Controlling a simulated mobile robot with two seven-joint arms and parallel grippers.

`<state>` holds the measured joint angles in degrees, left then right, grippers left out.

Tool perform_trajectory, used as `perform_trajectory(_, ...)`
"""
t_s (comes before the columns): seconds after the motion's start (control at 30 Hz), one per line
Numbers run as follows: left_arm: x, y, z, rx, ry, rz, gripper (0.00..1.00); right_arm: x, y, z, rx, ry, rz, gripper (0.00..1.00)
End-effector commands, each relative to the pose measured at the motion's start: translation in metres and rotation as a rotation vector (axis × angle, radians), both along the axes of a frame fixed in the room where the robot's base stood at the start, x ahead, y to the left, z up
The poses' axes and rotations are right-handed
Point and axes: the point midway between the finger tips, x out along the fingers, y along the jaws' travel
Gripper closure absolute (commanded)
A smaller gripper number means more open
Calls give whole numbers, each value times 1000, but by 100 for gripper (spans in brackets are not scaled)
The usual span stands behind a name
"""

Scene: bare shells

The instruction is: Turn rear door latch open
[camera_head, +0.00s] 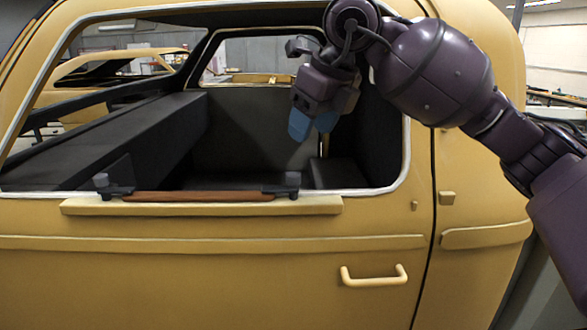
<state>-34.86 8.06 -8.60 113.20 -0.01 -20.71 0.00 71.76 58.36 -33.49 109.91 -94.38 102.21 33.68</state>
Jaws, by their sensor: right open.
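The yellow rear door (230,285) of a car shell faces me, with a large open window. A yellow bar handle (374,276) sits low on the door's right part. I cannot tell which part is the latch. My right gripper (312,125), with blue fingertips, points down in front of or inside the window opening, above the handle. It is open, with nothing visible between its fingers. My left gripper is out of view.
A brown bar (200,196) with dark end pieces lies along the window sill, above a yellow ledge (200,207). Another yellow shell (110,68) stands beyond. The space before the lower door looks clear.

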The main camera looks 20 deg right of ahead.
Motion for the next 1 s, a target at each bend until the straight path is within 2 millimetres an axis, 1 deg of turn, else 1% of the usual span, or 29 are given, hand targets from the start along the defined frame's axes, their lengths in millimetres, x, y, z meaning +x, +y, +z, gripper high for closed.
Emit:
perform_trajectory(0.17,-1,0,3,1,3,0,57,7,5,-23,2,7,2,46)
perform_trajectory(0.4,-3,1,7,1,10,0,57,21,13,-61,3,8,3,46)
perform_trajectory(0.53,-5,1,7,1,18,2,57,27,16,-78,2,7,3,46)
perform_trajectory(0.73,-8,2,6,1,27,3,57,33,19,-93,4,4,3,46)
perform_trajectory(1.0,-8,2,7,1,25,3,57,34,20,-96,3,3,3,46)
